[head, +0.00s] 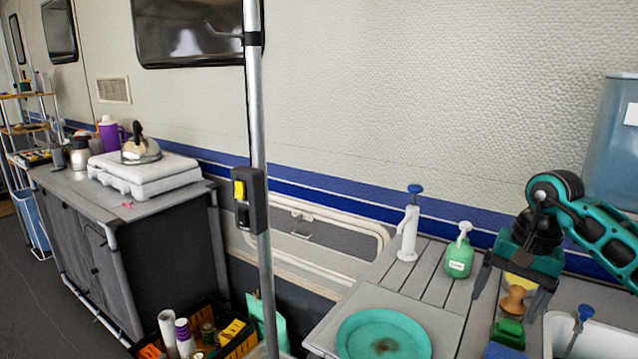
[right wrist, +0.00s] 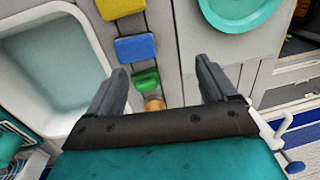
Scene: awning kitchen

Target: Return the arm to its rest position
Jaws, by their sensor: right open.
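My right gripper (head: 512,296) hangs from my teal arm at the right of the head view, above the counter next to the sink. Its two dark fingers are spread apart and point down. In the right wrist view the fingers (right wrist: 162,75) are wide apart with nothing gripped between them. A wooden knob (head: 514,299) and a green brush or sponge (head: 508,332) show between and below the fingers; I cannot tell the exact gap. My left arm and gripper are not in view.
A green soap bottle (head: 459,255) and a white pump (head: 409,232) stand left of the gripper. A teal plate (head: 384,336) lies on the counter. A sink (head: 598,335) is at right, a blue water container (head: 612,145) behind. A metal pole (head: 256,120) rises at centre.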

